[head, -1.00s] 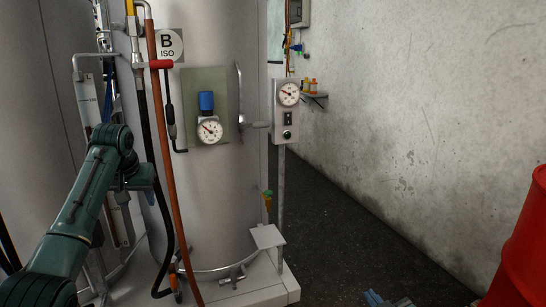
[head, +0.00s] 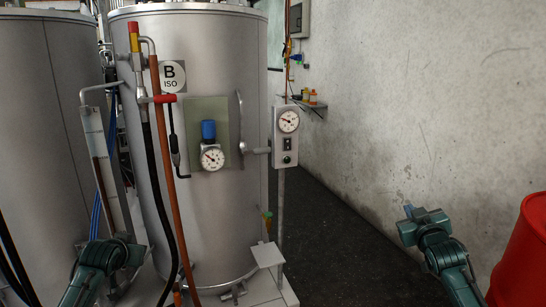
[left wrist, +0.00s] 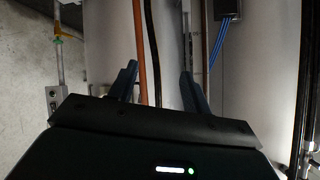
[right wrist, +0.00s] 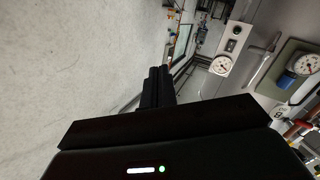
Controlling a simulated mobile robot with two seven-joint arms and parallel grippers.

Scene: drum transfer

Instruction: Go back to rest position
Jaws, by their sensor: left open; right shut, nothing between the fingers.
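My left gripper (left wrist: 158,80) is open and empty in the left wrist view, its two dark fingers spread apart. An orange hose (left wrist: 140,45) and a black hose show in the gap, beyond the fingers. In the head view my left arm is low at the left, in front of the tanks, and its fingers are hard to make out there. My right gripper (head: 409,211) is at the right in front of the wall, clear of other things. In the right wrist view its fingers (right wrist: 157,84) are shut together with nothing between them.
A silver tank (head: 225,100) marked B ISO stands at centre left, with hoses and a gauge (head: 212,157). A gauge post (head: 287,136) stands beside it. A red drum (head: 525,250) is at the right edge, close to my right arm. Dark floor (head: 340,220) between is clear.

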